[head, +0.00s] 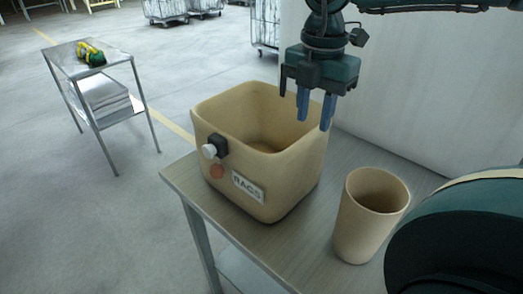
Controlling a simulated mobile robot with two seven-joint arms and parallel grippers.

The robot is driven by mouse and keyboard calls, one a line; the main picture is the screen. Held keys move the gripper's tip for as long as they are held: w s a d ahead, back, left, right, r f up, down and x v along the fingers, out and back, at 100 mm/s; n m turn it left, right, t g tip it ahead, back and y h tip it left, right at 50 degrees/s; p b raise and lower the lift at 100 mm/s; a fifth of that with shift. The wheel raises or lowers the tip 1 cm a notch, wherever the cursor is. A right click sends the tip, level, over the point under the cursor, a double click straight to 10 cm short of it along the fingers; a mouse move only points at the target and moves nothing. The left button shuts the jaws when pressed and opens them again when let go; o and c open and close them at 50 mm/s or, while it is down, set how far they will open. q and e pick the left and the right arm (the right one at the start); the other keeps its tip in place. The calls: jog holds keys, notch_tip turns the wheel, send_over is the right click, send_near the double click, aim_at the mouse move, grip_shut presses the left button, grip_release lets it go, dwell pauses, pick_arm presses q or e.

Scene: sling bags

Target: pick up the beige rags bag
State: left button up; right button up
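The beige rags bag (213,112) looks like an open-topped, rounded square bin. It stands upright on a metal table (262,262), with a white "RAGS" label (248,187) on its front. A black and white fitting (214,147) and a red round spot sit near its left front corner. Its inside looks empty where I can see it. My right gripper (314,122) hangs above the bag's back right rim, its blue fingers pointing down with a gap between them and nothing held. Whether a fingertip touches the rim is unclear. My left gripper is out of view.
A beige tumbler-shaped container (354,228) stands right of the bag on the same table. A pale panel (420,85) rises behind the table. A metal side table (118,62) with a yellow-green item (90,53) stands at left. Wire carts (165,10) stand far back.

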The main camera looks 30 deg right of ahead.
aim_at(310, 132)
jog(key=shift+w+a+f+p, duration=0.1)
jog(key=shift+f+p, duration=0.15)
jog(key=shift+f, duration=1.5)
jog(key=shift+a+f+p, duration=0.1)
jog(key=shift+f+p, duration=0.15)
jog(key=shift+f, duration=1.5)
jog(key=shift+c, duration=0.4)
grip_shut()
jog(key=shift+r, duration=0.1)
